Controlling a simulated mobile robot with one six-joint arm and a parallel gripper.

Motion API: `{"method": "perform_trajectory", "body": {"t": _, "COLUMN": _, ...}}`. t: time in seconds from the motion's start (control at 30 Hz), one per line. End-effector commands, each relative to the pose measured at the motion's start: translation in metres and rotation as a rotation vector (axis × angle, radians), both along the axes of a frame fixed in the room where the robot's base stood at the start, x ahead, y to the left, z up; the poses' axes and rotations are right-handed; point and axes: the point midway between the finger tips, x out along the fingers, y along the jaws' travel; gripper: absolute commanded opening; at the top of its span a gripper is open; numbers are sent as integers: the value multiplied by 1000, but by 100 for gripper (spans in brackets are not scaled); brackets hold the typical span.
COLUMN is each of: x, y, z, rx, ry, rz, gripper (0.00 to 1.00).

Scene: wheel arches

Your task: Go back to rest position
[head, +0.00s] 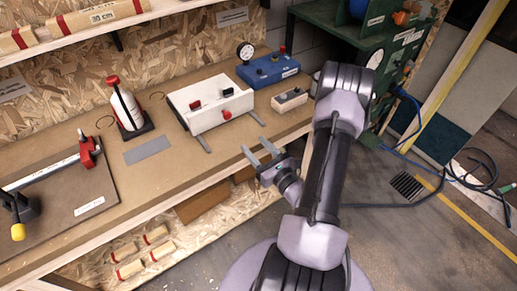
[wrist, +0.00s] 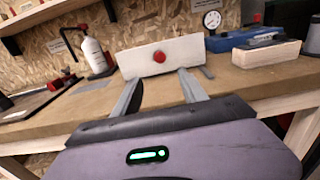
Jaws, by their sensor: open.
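My gripper (head: 262,154) is open and empty at the front edge of the wooden workbench (head: 177,172). In the wrist view its two fingers (wrist: 155,95) point toward a white box (wrist: 163,57) with a red button (wrist: 160,56) on its front. The fingers appear apart from the box. My arm reaches from the lower right of the head view.
A blue box with a gauge (head: 268,70), a small wooden block (head: 290,99) and a white bottle (head: 126,108) stand on the bench. A dark board with a red clamp (head: 88,150) lies left. A green cabinet (head: 345,28) stands right. Hoses (head: 480,170) lie on the floor.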

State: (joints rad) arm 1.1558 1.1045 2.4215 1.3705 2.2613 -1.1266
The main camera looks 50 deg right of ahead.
Motion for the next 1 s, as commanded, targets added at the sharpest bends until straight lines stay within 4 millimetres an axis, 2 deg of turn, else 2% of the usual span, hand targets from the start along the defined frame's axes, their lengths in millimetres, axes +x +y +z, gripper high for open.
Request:
{"method": "perform_trajectory", "body": {"t": 0.1, "x": -13, "y": 3, "z": 0, "rx": 1, "ry": -1, "rz": -2, "gripper": 50}}
{"method": "perform_trajectory", "body": {"t": 0.2, "x": -15, "y": 4, "z": 1, "rx": -1, "ry": -2, "rz": 0, "gripper": 50}}
{"method": "perform_trajectory", "body": {"t": 0.57, "x": -15, "y": 4, "z": 1, "rx": -1, "ry": -2, "rz": 2, "gripper": 50}}
{"method": "perform_trajectory", "body": {"t": 0.67, "x": -3, "y": 18, "z": 16, "rx": -23, "ry": -20, "rz": 78, "gripper": 50}}
{"method": "perform_trajectory", "body": {"t": 0.77, "x": 28, "y": 73, "z": 62, "rx": -100, "ry": -65, "rz": 336, "gripper": 50}}
{"method": "perform_trajectory", "body": {"t": 0.8, "x": 38, "y": 107, "z": 85, "rx": -146, "ry": -79, "rz": 483, "gripper": 50}}
{"method": "perform_trajectory", "body": {"t": 0.87, "x": 42, "y": 167, "z": 115, "rx": -228, "ry": -87, "rz": 725, "gripper": 50}}
{"method": "perform_trajectory", "body": {"t": 0.9, "x": 36, "y": 207, "z": 131, "rx": -296, "ry": -81, "rz": 892, "gripper": 50}}
{"method": "perform_trajectory", "body": {"t": 0.93, "x": 28, "y": 238, "z": 140, "rx": -356, "ry": -69, "rz": 1021, "gripper": 50}}
{"method": "perform_trajectory", "body": {"t": 0.97, "x": 15, "y": 267, "z": 148, "rx": -430, "ry": -51, "rz": 1153, "gripper": 50}}
{"method": "perform_trajectory", "body": {"t": 1.0, "x": -7, "y": 303, "z": 154, "rx": -549, "ry": -17, "rz": 1332, "gripper": 50}}
